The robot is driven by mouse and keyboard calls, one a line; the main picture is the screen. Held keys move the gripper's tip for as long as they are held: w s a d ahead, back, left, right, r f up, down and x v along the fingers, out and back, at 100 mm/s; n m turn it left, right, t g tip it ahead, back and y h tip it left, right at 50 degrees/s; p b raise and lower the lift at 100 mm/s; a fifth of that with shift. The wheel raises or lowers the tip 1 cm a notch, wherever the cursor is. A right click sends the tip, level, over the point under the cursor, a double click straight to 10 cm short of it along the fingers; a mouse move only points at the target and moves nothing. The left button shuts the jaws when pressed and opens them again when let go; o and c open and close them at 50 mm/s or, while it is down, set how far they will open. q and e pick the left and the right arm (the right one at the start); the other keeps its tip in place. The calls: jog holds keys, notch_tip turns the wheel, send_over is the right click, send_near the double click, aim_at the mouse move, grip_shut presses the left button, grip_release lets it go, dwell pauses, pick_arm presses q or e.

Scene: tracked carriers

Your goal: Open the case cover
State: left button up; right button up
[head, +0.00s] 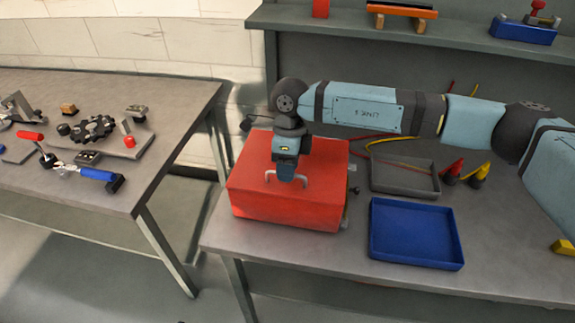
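The red case (285,207) stands on the grey workbench in the middle of the head view. Its cover looks shut, and a small grey handle (303,181) sits on its top. My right arm reaches in from the right, and its gripper (287,178) points down over the case at the handle. The fingers are small and dark here, so I cannot tell whether they are open or shut, or whether they touch the handle. The gripper hides part of the cover and handle. My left gripper is not in view.
A blue tray (416,258) and a grey tray (405,189) lie right of the case. Red and yellow connectors (455,168) stand near them. A second table (170,125) with tools and a gear is on the left. A shelf (420,28) runs behind.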

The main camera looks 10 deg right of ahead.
grip_shut()
